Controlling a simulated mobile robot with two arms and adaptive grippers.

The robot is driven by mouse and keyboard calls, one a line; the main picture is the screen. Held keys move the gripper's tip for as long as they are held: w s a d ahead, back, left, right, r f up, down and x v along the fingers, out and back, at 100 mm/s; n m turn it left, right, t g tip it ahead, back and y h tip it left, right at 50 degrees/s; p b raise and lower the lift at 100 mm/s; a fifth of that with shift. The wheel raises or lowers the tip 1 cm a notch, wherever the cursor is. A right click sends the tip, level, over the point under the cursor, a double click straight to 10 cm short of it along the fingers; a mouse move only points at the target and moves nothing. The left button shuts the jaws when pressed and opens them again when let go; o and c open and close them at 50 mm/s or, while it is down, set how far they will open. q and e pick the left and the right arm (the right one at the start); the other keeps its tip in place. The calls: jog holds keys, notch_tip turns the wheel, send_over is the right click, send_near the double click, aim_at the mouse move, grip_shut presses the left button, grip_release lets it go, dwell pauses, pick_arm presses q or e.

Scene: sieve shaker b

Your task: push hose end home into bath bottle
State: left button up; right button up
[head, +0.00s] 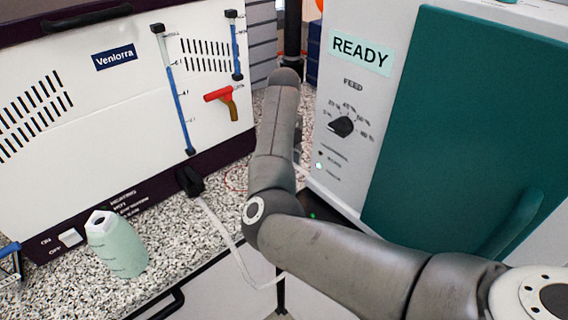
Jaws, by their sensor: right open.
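The pale green bottle (117,245) stands upright on the speckled counter in front of the bath (90,120), its white mouth facing up and open. The bath is a white and dark purple machine. A white hose (222,228) hangs from a black fitting (190,180) at the bath's lower front, over the counter edge. It loops to the right and passes out of sight by my right arm. I cannot make out its free end. My right arm crosses from the lower right, well right of the bottle. My right gripper is open, mostly hidden beyond the forearm. My left gripper is not in view.
A white and teal machine marked READY (362,52) with a dial fills the right. A red and brown tap handle (226,99) juts from the bath's front. A blue item (10,262) is at the left edge. The counter (75,285) around the bottle is clear.

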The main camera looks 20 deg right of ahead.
jog(key=shift+c, duration=0.3)
grip_shut()
dwell(0.5)
jog(key=shift+r, duration=0.15)
jog(key=shift+r+p, duration=2.05)
jog(key=shift+r, duration=0.85)
jog(key=shift+r, duration=0.1)
jog(key=shift+r+p, duration=1)
jog(key=shift+r, duration=0.4)
